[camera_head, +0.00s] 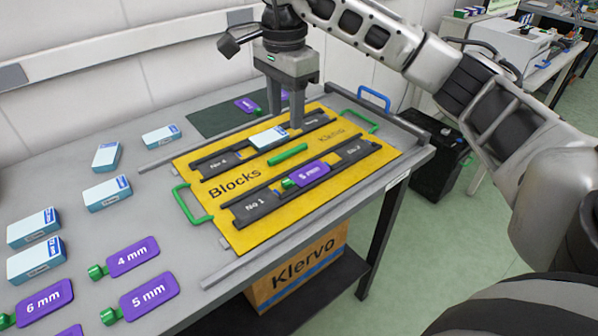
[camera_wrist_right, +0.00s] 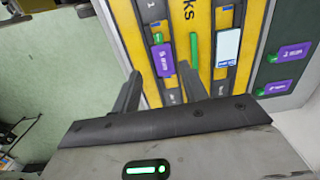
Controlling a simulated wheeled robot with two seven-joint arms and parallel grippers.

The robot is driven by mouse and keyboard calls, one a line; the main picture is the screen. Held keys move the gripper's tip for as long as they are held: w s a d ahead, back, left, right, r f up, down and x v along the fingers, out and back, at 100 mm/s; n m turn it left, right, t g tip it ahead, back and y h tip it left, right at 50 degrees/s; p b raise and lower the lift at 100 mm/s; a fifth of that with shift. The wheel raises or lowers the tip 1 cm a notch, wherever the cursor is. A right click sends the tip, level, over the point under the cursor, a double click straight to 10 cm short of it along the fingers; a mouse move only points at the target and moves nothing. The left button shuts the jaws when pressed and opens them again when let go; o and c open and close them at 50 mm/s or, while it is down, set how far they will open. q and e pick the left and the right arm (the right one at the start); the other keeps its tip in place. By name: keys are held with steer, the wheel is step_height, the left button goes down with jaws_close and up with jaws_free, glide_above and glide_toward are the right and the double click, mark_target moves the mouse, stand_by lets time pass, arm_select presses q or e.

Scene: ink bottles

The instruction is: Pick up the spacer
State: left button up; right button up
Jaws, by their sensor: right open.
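Several purple tags with green ends, marked in mm, are in the head view; I cannot tell which piece the task calls the spacer. One tag marked 5 mm (camera_head: 315,171) lies in the front black rail of the yellow Blocks board (camera_head: 240,234). A plain green bar (camera_head: 288,155) lies between the two rails. My left gripper is out of view.
A white-blue box (camera_head: 268,138) sits in the back rail. More boxes (camera_head: 107,193) and tags marked 4 mm (camera_head: 132,257), 5 mm (camera_head: 149,296) and 6 mm (camera_head: 44,302) lie on the grey table at left. A dark green mat (camera_head: 212,121) lies behind the board.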

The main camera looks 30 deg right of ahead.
glide_above(287, 182)
steer(key=f, duration=0.6)
steer(key=d+f, duration=0.1)
steer(key=f, duration=0.3)
steer(key=shift+w+p, duration=0.25)
steer(key=shift+p, duration=0.1)
steer(key=shift+s+a+f+p, duration=0.1)
steer(key=shift+a+f+p, duration=0.1)
steer(key=shift+f, duration=0.7)
steer(key=shift+s+a+f+p, duration=0.1)
steer(key=shift+a+f+p, duration=0.05)
steer(key=shift+f, duration=0.8)
steer(key=shift+a+f+p, duration=0.15)
steer(key=shift+f+p, duration=0.05)
steer(key=shift+f, duration=0.7)
